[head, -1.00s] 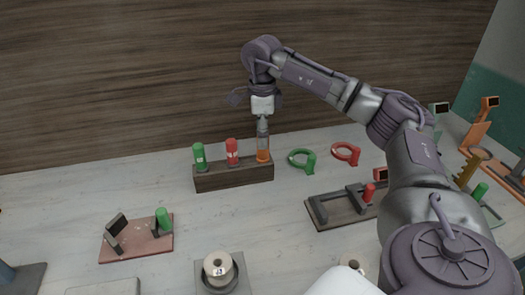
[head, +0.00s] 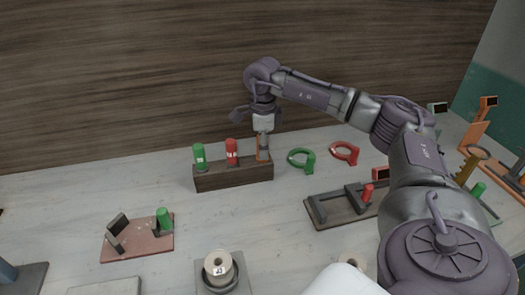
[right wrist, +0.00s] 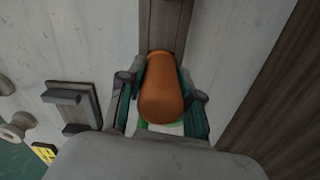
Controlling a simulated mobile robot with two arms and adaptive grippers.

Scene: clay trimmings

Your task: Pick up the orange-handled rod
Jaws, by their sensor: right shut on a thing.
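The orange-handled rod (head: 262,156) stands upright at the right end of a dark wooden block (head: 234,178), beside a red-handled rod (head: 232,152) and a green-handled rod (head: 199,157). My right gripper (head: 263,150) points down over the orange handle, with its fingers around it. In the right wrist view the orange handle (right wrist: 162,90) sits between the two fingers, and the right gripper (right wrist: 162,105) is shut on it. The handle's lower end and the rod below it are hidden by the block. My left gripper is not in view.
A dark tray (head: 340,217) with a red-topped peg is nearer. A reddish plate (head: 137,246) is at front left, a spool (head: 219,270) at front middle. The wooden wall (head: 150,80) rises close behind.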

